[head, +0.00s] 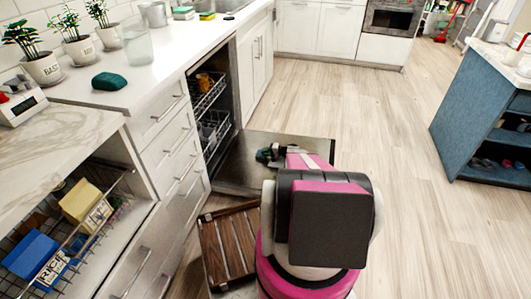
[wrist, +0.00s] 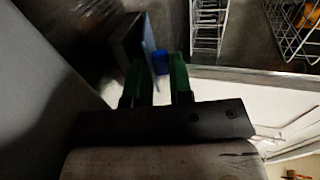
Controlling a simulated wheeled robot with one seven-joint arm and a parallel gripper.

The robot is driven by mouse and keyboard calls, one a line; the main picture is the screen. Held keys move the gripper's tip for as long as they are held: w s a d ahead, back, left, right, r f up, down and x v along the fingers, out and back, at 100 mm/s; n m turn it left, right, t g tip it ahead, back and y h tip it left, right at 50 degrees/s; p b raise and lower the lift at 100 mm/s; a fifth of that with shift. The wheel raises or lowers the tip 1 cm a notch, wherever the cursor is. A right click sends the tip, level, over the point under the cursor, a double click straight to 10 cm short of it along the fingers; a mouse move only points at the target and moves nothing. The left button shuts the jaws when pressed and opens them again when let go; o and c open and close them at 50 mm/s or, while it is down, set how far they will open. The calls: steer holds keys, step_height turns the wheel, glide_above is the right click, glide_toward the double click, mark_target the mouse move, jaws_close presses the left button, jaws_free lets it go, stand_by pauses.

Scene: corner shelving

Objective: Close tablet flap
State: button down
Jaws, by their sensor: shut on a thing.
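The dishwasher door (head: 232,165) is folded down open in the head view. My gripper (head: 268,154) is low over this door. In the wrist view its green fingers (wrist: 161,72) are a short gap apart, with a small blue block (wrist: 160,62), perhaps a tablet, between the tips. A thin raised plate stands at the left finger, with a dark face (wrist: 127,38) and a pale blue face (wrist: 149,45). It looks like the tablet flap, standing open. Its lower part is hidden by the fingers. I cannot tell whether the plate touches them.
Two dishwasher racks (head: 207,95) are inside the machine; an orange item (head: 204,81) is in the upper one. A blue island (head: 478,115) is at the right. The wood floor (head: 375,120) between is clear.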

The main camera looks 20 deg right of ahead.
steer(key=shift+a, duration=0.1)
stand_by(0.3)
steer(key=c, duration=1.1)
jaws_free()
